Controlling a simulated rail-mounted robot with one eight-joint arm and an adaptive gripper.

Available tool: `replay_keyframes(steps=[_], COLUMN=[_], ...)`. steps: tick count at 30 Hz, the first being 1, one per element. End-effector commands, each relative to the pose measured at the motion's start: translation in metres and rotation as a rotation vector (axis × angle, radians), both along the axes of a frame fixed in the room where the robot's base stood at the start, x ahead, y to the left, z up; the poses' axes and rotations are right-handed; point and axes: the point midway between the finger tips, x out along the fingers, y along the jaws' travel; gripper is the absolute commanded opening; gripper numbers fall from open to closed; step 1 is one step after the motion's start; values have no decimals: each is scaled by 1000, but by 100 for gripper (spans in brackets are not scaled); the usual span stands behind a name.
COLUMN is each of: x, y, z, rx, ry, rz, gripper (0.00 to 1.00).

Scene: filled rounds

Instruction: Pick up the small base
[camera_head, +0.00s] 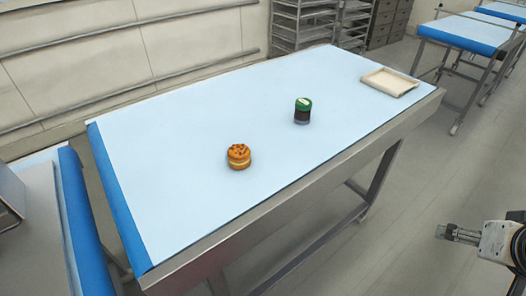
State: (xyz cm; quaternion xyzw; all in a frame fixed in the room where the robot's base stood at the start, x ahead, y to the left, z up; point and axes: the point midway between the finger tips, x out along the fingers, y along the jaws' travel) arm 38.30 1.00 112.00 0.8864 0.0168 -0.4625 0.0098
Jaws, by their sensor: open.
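A small round filled cake (238,157) sits on the light blue table top, left of the middle. It has an orange-brown top with dark bits, a paler band around its middle and a brown bottom layer. I cannot tell a separate small base apart from this stack. My gripper (441,232) is at the lower right edge of the view, off the table's front side and far from the cake. It points left, is open, and nothing shows between its fingers.
A dark jar with a green lid (302,111) stands right of the cake. A shallow cream tray (390,82) lies at the table's right end. The blue-covered table (190,120) is otherwise clear. Racks (305,25) and other tables (465,32) stand behind.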

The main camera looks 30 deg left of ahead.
Motion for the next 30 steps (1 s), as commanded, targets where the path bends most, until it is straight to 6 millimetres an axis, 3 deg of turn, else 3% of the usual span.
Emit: replay_keyframes(steps=[8,14,22,30], x=[28,61,109,142], y=[30,71,151,247], z=[20,37,49,44], rx=[-6,-16,-38,-61], ry=[25,51,94,137], rz=[91,199,377,556], gripper=[71,71,71,71])
